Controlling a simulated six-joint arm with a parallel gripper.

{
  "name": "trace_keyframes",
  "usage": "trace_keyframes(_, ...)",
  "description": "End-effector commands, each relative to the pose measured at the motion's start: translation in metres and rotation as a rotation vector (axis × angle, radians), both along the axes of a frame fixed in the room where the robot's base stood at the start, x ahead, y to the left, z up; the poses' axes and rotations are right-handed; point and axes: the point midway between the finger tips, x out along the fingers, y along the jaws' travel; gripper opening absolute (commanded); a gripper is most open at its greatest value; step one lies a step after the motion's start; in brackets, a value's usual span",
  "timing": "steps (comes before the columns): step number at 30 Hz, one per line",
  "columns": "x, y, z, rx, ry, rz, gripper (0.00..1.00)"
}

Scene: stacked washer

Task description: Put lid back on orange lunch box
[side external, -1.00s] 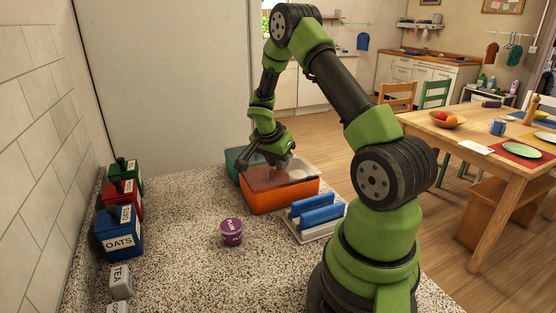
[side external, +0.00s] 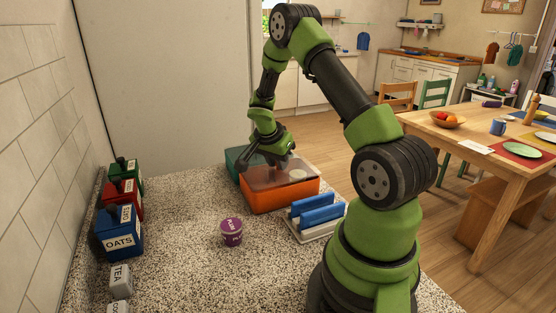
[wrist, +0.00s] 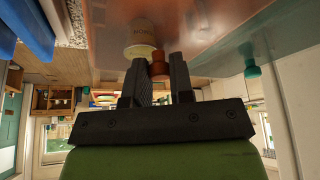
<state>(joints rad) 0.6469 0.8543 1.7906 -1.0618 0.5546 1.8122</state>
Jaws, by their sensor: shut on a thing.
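The orange lunch box (side external: 285,197) stands on the speckled counter. Its clear, orange-tinted lid (side external: 262,177) lies over its top; I cannot tell whether it sits flush on the rim. My gripper (side external: 279,167) is above the lid, pointing down. In the wrist view my gripper (wrist: 158,75) is shut on the lid's orange knob (wrist: 158,69), which shows between the fingertips. A pale round tub (wrist: 143,38) with lettering shows through the lid (wrist: 185,25), inside the box.
A teal box (side external: 235,160) stands close behind and left of the orange one. A rack with blue and white panels (side external: 317,212) is at its front right. A purple tub (side external: 231,231) and labelled canisters (side external: 120,233) stand to the left. The counter between them is clear.

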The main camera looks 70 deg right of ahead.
Motion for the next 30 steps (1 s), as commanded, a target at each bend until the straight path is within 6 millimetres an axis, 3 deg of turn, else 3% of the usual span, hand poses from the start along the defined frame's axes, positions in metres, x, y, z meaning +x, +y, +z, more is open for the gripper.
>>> trace_keyframes(24, 0.0, 0.0001, -0.0018, 0.0, 0.0, 0.003, 0.0)
trace_keyframes(25, 0.0, 0.0001, -0.0018, 0.0, 0.0, 0.003, 0.24)
trace_keyframes(28, 0.0, 0.0001, -0.0018, 0.0, 0.0, 0.003, 0.47)
trace_keyframes(30, -0.0001, 0.0001, -0.0018, 0.0, 0.0, 0.003, 0.51)
